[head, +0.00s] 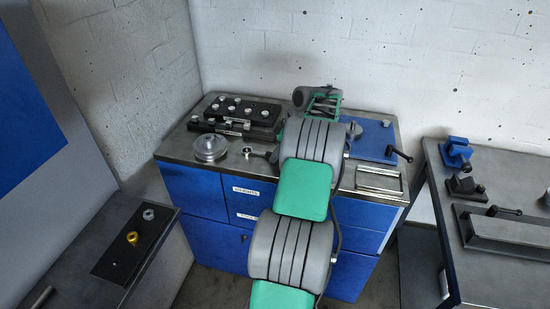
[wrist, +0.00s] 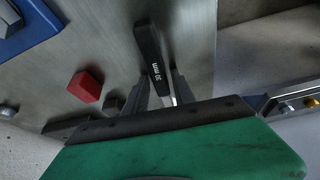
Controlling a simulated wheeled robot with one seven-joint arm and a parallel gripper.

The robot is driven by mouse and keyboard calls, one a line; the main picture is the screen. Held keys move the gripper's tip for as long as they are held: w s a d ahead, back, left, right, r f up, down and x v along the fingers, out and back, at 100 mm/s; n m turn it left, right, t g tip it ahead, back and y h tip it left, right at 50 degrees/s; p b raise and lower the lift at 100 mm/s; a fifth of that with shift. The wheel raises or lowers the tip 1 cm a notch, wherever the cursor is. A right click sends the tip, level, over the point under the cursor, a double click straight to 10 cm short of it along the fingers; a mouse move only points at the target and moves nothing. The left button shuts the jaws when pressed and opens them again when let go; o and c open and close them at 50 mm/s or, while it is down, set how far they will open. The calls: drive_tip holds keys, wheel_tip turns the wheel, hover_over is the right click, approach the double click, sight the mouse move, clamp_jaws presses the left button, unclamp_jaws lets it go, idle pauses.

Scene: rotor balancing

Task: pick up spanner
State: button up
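A black bar marked "30 mm", which I take to be the spanner (wrist: 152,50), runs from the upper middle of the wrist view down between my fingers. My gripper (wrist: 165,90) has one dark finger on each side of its lower part. The bar's lower end is partly hidden by the fingers and the gripper body. I cannot tell whether the fingers touch it. In the head view my arm covers the middle of the bench, and I cannot make out the spanner or my fingertips there.
A red block (wrist: 85,86) lies left of my fingers on the metal bench top (head: 225,175). A blue plate (head: 372,142), a round metal disc (head: 210,148), a black rack (head: 240,110) and a metal tray (head: 380,180) stand around my arm. Side tables flank the bench.

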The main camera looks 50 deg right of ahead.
clamp_jaws()
idle(1.0)
